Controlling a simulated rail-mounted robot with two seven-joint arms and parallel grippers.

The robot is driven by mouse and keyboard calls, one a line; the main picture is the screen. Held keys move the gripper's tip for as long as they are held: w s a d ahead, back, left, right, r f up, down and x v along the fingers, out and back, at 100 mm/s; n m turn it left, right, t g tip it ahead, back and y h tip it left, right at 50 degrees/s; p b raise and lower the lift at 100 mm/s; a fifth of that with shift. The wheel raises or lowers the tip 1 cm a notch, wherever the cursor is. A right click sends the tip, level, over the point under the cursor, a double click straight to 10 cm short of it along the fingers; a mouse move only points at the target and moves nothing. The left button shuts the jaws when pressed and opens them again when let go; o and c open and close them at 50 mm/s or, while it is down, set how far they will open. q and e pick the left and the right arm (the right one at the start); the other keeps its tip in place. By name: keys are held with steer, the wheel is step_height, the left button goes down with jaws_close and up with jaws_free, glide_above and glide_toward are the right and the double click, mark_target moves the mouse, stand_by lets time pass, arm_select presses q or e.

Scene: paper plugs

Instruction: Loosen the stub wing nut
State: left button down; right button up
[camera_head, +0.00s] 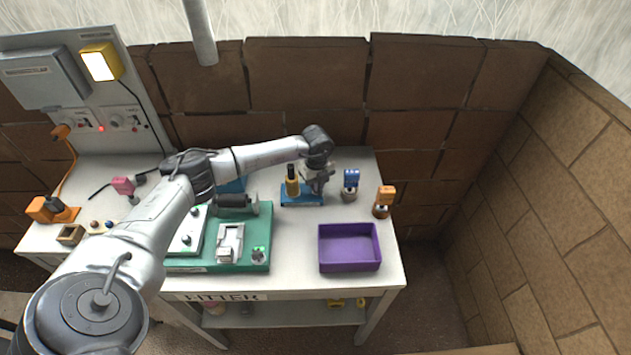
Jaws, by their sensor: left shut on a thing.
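My left arm reaches in from the lower left and over the bench. My right gripper is out of view.
A purple tray (350,267) lies in front. A green board (256,228) with fixtures lies left of it. Brick walls close the back and right.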

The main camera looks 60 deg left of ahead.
arm_select(q)
steer(key=n+p, duration=0.3)
steer(key=shift+r, duration=0.2)
steer(key=shift+f+n, duration=0.15)
steer(key=shift+n, duration=0.15)
steer(key=c, duration=1.3)
jaws_free()
steer(key=shift+r+p, duration=1.75)
steer(key=shift+r, duration=0.25)
